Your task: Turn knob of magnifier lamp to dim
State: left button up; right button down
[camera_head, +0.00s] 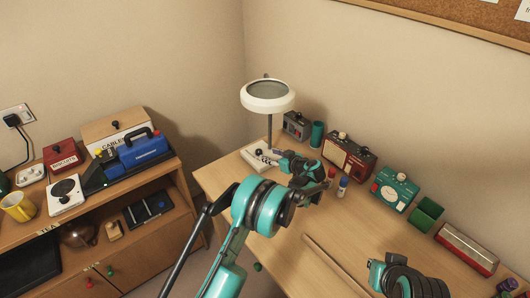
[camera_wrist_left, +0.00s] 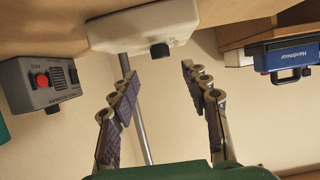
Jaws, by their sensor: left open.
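The magnifier lamp (camera_head: 267,95) stands at the far left corner of the desk, with a round white ring head on a grey pole and a white base (camera_head: 251,158). In the left wrist view, which is tipped over, the white base (camera_wrist_left: 145,28) carries a dark knob (camera_wrist_left: 160,51) on its near face. My left gripper (camera_head: 277,156) is at the lamp's base, its body hiding part of it. In the left wrist view its two fingers (camera_wrist_left: 158,80) are spread and empty, with the knob ahead between them, apart from both. Of my right arm only teal and black links show.
A grey box with a red button (camera_wrist_left: 42,81) stands beside the lamp. A teal cylinder (camera_head: 318,134), a red radio (camera_head: 348,156) and a teal device (camera_head: 393,189) line the wall. Small bottles (camera_head: 342,187) stand near my arm. The desk's front middle is mostly clear.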

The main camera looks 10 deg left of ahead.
aim_at(260, 152)
pick_arm(q)
jog(key=b+x, duration=0.2)
jog(key=x, duration=0.5)
jog(key=shift+w+a+f+b, duration=0.1)
jog(key=shift+a+f+b, duration=0.05)
jog(key=shift+a+b, duration=0.15)
grip_shut()
